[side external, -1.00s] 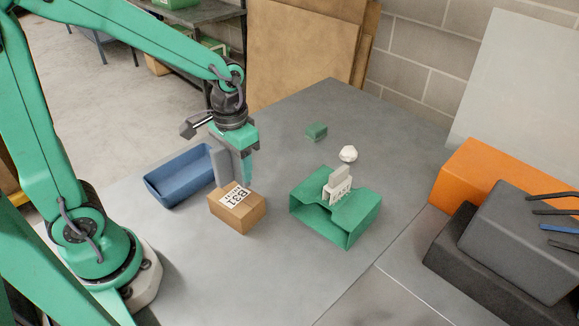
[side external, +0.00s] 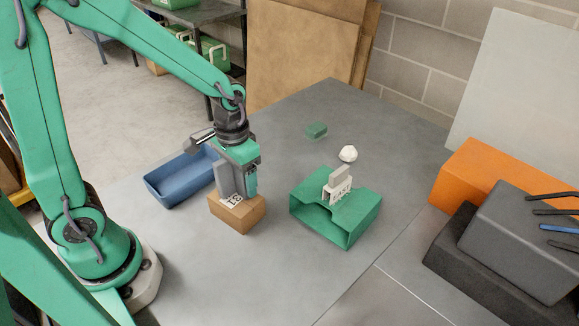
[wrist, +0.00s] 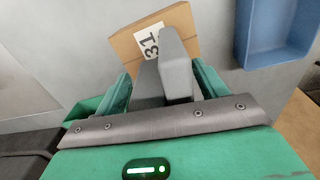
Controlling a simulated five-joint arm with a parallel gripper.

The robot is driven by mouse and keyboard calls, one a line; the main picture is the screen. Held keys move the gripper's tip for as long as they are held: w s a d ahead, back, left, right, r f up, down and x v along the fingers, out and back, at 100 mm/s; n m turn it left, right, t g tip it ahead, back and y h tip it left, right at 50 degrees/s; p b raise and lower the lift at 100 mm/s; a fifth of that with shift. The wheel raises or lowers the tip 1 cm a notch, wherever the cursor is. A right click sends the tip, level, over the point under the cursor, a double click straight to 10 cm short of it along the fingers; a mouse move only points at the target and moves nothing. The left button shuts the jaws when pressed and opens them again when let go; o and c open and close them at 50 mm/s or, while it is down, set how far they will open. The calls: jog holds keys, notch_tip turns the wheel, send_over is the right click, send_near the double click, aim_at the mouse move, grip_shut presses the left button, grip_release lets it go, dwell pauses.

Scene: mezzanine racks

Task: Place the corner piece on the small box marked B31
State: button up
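The small box marked B31 (side external: 235,217) is brown cardboard and sits on the grey table below my gripper. Its white label is partly hidden in the side view; the wrist view shows the box (wrist: 180,32) with "31" readable. My gripper (side external: 238,178) points down over the box. Its green fingers (wrist: 162,88) are shut on a grey corner piece (wrist: 175,68) with two angled plates, which also shows in the side view (side external: 222,176). The piece's lower end is at or just above the box top; I cannot tell whether they touch.
A blue bin (side external: 180,180) stands close behind the box. A green open holder (side external: 352,222) with a pale labelled piece (side external: 337,187) stands to the right. A white lump (side external: 348,153) and a green block (side external: 316,130) lie farther back. The table in front is clear.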

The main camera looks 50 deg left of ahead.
jog(key=shift+r, duration=0.2)
notch_tip(320, 180, up, 12)
dwell(0.8)
dwell(0.6)
jog(key=s+a+r+t, duration=0.2)
jog(key=s+t, duration=0.3)
jog(key=s, duration=0.3)
jog(key=shift+r+t, duration=0.3)
jog(key=shift+r, duration=0.6)
